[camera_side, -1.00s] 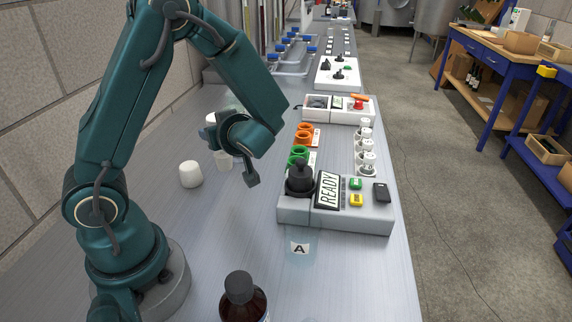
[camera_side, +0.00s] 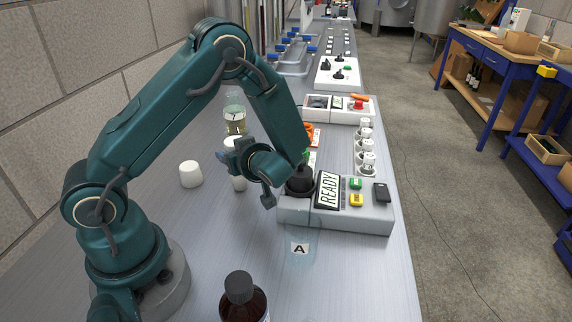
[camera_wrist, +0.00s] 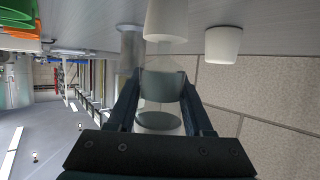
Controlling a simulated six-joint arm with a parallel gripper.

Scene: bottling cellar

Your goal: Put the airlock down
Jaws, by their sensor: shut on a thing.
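The airlock (camera_side: 239,184) is a pale piece with a white, tapered lower part. My gripper (camera_side: 243,170) is shut on it and holds it roughly upright, with pale parts showing above and below the jaws. In the wrist view my gripper (camera_wrist: 161,82) has both fingers against its clear middle, and the white tapered part of the airlock (camera_wrist: 166,20) reaches to the top edge. My wrist hides part of it in the side view. I cannot tell whether its lower end touches the bench.
A white stopper (camera_side: 190,174) stands left of my gripper. The grey READY station (camera_side: 345,220) is to the right. A label A (camera_side: 299,248) and a brown bottle (camera_side: 240,300) are in front. Bench between is clear.

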